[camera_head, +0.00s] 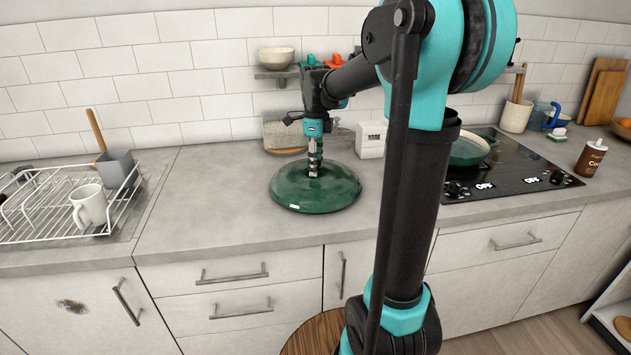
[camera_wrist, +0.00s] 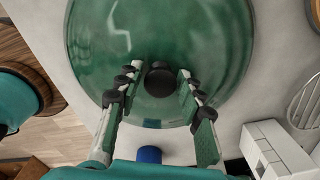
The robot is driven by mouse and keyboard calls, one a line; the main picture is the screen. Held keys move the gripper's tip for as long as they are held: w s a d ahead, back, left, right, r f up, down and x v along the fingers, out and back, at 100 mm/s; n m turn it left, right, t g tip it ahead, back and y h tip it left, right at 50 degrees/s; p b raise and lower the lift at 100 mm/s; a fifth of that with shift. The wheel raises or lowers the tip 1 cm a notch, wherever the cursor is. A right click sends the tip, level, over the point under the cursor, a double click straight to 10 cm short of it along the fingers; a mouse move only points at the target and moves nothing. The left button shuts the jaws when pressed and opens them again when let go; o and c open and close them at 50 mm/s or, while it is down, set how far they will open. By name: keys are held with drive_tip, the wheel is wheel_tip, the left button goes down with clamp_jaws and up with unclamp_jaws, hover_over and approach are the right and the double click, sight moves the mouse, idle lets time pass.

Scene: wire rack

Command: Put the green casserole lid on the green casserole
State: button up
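The green casserole lid (camera_head: 330,191) lies on the counter, left of the cooktop. In the wrist view the lid (camera_wrist: 215,45) fills the upper middle, with its round black knob (camera_wrist: 160,82) at the centre. My gripper (camera_head: 314,174) points down over the lid in the head view. In the wrist view my gripper (camera_wrist: 158,78) is open, with one finger on each side of the knob and a small gap on both sides. The green casserole (camera_head: 468,153) stands on the cooktop at the right, partly hidden behind my arm.
A white box-shaped item (camera_head: 371,139) stands close behind the lid on its right. A dish rack (camera_head: 60,212) with a mug (camera_head: 89,206) is at the left. The black cooktop (camera_head: 520,172) has a brown bottle (camera_head: 590,158) to its right. Counter left of the lid is clear.

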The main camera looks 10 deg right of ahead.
clamp_jaws()
drive_tip(key=shift+r, duration=1.05)
drive_tip(key=shift+r, duration=2.45)
